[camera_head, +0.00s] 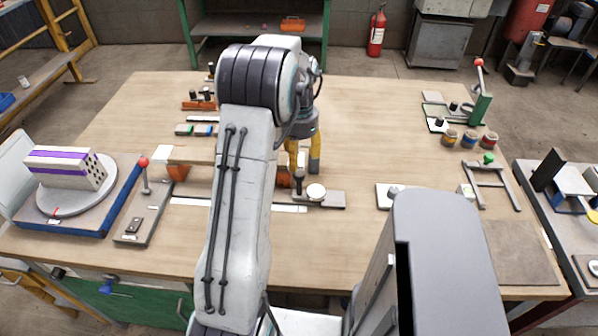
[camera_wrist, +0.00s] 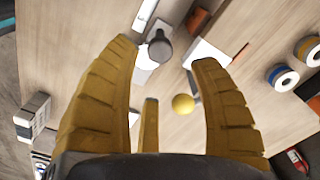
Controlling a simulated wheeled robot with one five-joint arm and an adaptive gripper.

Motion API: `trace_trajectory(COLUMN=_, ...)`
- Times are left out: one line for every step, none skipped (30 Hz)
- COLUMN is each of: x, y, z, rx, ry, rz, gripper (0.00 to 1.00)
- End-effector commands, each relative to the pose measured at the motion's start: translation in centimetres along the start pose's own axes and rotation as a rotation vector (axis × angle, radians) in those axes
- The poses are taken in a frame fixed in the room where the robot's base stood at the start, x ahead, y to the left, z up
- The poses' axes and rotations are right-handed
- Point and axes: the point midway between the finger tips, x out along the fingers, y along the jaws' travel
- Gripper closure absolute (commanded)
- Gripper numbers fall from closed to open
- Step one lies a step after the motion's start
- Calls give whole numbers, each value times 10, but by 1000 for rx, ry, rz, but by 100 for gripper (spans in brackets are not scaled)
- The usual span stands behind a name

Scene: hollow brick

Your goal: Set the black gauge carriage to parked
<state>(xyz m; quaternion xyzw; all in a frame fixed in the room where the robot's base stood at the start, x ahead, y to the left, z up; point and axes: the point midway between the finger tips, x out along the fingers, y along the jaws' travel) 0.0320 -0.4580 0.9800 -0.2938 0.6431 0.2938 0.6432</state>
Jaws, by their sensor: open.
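My gripper (camera_head: 303,164) is over the middle of the workbench, its yellow fingers pointing down, open and empty. In the wrist view my gripper (camera_wrist: 165,52) has its fingers spread, with a dark round-topped knob (camera_wrist: 160,46) seen between the tips. A small dark upright knob (camera_head: 298,179) shows just below the fingers in the head view, by a grey plate (camera_head: 333,199) with a white disc (camera_head: 316,191). This may be the black gauge carriage, but I cannot tell surely. A pale rail strip (camera_head: 185,202) runs left from there, partly hidden by my arm. No parked mark is readable.
A red-knobbed lever (camera_head: 143,163) and a turntable (camera_head: 75,196) with a hollow brick (camera_head: 66,167) stand left. Coloured spools (camera_head: 469,141), a green-knobbed frame (camera_head: 488,160) and a red-knobbed green stand (camera_head: 481,105) are right. The far middle of the bench (camera_head: 370,105) is clear.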

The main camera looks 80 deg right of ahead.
Motion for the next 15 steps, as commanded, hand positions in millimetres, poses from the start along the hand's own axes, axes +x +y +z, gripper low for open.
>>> trace_trajectory(x=6, y=0, z=0, rx=2, ry=-3, rz=2, gripper=44)
trace_trajectory(x=10, y=1, z=1, rx=3, ry=-3, rz=3, gripper=44)
trace_trajectory(x=15, y=1, z=1, rx=3, ry=-3, rz=2, gripper=44)
trace_trajectory(x=19, y=1, z=1, rx=2, ry=-3, rz=3, gripper=44)
trace_trajectory(x=23, y=0, z=1, rx=2, ry=-3, rz=3, gripper=44)
trace_trajectory(x=28, y=0, z=1, rx=2, ry=-3, rz=3, gripper=44)
trace_trajectory(x=31, y=1, z=1, rx=2, ry=-3, rz=3, gripper=44)
trace_trajectory(x=35, y=0, z=1, rx=2, ry=-3, rz=2, gripper=44)
trace_trajectory(x=40, y=1, z=1, rx=2, ry=-3, rz=2, gripper=44)
trace_trajectory(x=43, y=1, z=1, rx=2, ry=-3, rz=2, gripper=44)
trace_trajectory(x=46, y=0, z=0, rx=1, ry=-2, rz=2, gripper=44)
trace_trajectory(x=50, y=0, z=0, rx=1, ry=-2, rz=2, gripper=44)
trace_trajectory(x=52, y=0, z=0, rx=1, ry=-2, rz=1, gripper=44)
trace_trajectory(x=54, y=0, z=0, rx=1, ry=-1, rz=1, gripper=44)
trace_trajectory(x=57, y=0, z=0, rx=1, ry=-2, rz=1, gripper=44)
